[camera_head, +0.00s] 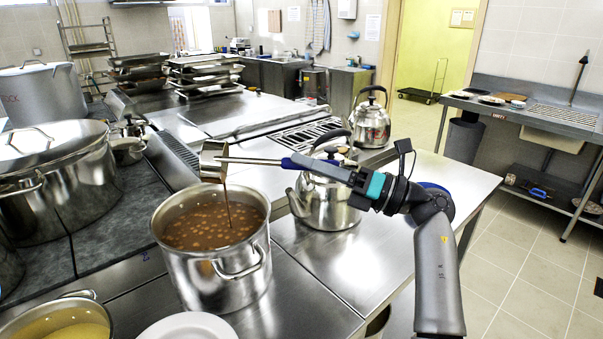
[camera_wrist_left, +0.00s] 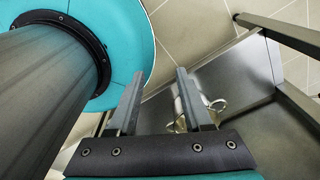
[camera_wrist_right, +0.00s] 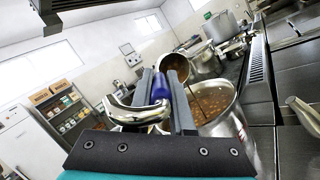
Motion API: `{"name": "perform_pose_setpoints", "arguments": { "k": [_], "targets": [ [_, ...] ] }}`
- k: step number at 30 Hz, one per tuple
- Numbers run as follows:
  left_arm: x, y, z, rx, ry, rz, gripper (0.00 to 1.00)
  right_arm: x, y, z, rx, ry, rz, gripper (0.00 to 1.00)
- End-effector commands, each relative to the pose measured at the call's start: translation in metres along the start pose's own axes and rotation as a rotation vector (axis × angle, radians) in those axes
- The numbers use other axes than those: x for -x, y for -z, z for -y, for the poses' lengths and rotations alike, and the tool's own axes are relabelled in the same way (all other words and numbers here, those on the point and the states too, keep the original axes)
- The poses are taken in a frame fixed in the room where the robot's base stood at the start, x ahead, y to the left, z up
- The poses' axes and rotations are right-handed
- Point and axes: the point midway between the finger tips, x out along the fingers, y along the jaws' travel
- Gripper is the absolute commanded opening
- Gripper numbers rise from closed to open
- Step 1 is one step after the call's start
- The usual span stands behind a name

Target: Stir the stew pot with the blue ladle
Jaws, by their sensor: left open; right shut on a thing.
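The stew pot (camera_head: 217,272) is a steel pot of brown stew with beans, standing on the steel counter in the head view. It also shows in the right wrist view (camera_wrist_right: 232,128). My right gripper (camera_head: 300,165) is shut on the blue handle (camera_wrist_right: 161,88) of the ladle. The ladle's steel bowl (camera_head: 213,161) is tilted above the pot's rim, and a brown stream runs from it into the stew. My left gripper (camera_wrist_left: 160,76) is open and empty in the left wrist view, away from the pot; the head view does not show it.
A steel kettle (camera_head: 325,205) stands right of the pot, under my right gripper. Another kettle (camera_head: 371,127) is farther back. A large lidded pot (camera_head: 62,185) stands at left. A white plate (camera_head: 188,327) and a yellow-filled pot (camera_head: 62,325) are in front. Counter right of the kettle is clear.

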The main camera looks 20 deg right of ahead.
Motion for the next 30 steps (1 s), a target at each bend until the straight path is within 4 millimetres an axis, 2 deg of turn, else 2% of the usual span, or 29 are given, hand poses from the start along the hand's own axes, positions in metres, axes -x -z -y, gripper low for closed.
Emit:
{"name": "perform_pose_setpoints", "arguments": {
  "k": [1,11,18,25,30],
  "targets": [
    [-0.012,-0.001,-0.001,0.0,0.0,0.0,0.5,0.003,0.007,0.005,-0.007,-0.012,0.019,0.0],
    [-0.054,-0.005,-0.001,0.0,-0.001,0.0,0.5,0.014,0.022,0.021,-0.058,-0.085,0.131,0.0],
    [-0.067,-0.001,0.001,0.005,0.003,-0.012,0.5,0.017,0.026,0.025,-0.076,-0.114,0.176,0.0],
    [-0.072,0.012,0.022,0.005,0.031,-0.035,0.5,0.019,0.027,0.026,-0.083,-0.126,0.193,0.0],
    [-0.072,0.018,0.027,0.006,0.037,-0.044,0.5,0.019,0.027,0.025,-0.084,-0.126,0.194,0.0]
  ]
}}
